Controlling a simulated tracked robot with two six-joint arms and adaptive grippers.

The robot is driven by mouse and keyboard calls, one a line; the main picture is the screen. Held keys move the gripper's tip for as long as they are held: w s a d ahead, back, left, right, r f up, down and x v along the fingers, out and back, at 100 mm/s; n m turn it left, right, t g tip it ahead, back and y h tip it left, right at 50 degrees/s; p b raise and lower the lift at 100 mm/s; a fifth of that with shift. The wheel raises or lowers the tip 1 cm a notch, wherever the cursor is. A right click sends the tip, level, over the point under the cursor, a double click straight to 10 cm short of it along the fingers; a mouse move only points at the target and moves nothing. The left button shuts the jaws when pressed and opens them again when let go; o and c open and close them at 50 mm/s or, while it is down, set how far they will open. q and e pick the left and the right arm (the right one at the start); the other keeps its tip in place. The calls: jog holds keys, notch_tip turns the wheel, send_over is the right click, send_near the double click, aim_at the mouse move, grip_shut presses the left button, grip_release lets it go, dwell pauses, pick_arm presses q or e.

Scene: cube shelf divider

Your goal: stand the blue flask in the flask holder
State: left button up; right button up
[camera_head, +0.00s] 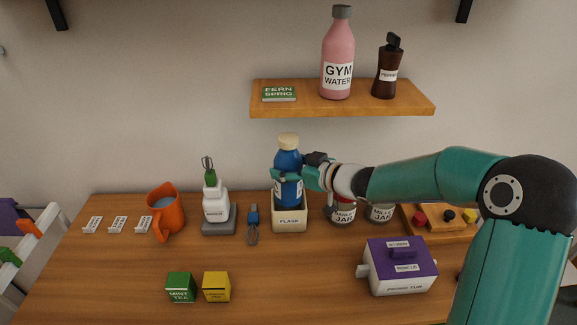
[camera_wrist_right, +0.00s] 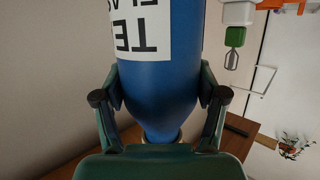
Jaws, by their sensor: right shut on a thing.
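The blue flask (camera_head: 288,166) with a cream cap is upright at the flask holder (camera_head: 290,218), a cream box labelled FLASK on the table. Its lower part is hidden behind the holder's front wall, so it looks to be inside; I cannot tell whether it rests on the bottom. My right gripper (camera_head: 285,176) is shut around the flask's upper body, coming in from the right. In the right wrist view the blue flask (camera_wrist_right: 158,85) fills the middle between the two fingers of the right gripper (camera_wrist_right: 160,100). My left gripper is not in view.
A purple-lidded tub (camera_head: 400,267) is front right. A wooden shelf (camera_head: 340,100) hangs above. The front middle table is clear.

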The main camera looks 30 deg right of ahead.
aim_at(299, 193)
jog(key=shift+f+b, duration=3.1)
jog(key=shift+f, duration=0.85)
jog(key=o, duration=1.6)
jog(key=shift+f, duration=0.1)
jog(key=shift+s, duration=0.1)
jog(key=shift+s+d+r+p, duration=0.25)
jog(key=shift+s+r+p, duration=0.05)
jog(key=shift+s, duration=0.2)
jog(key=shift+p+v, duration=0.65)
jog(key=shift+v, duration=1.15)
jog(key=shift+s, duration=0.1)
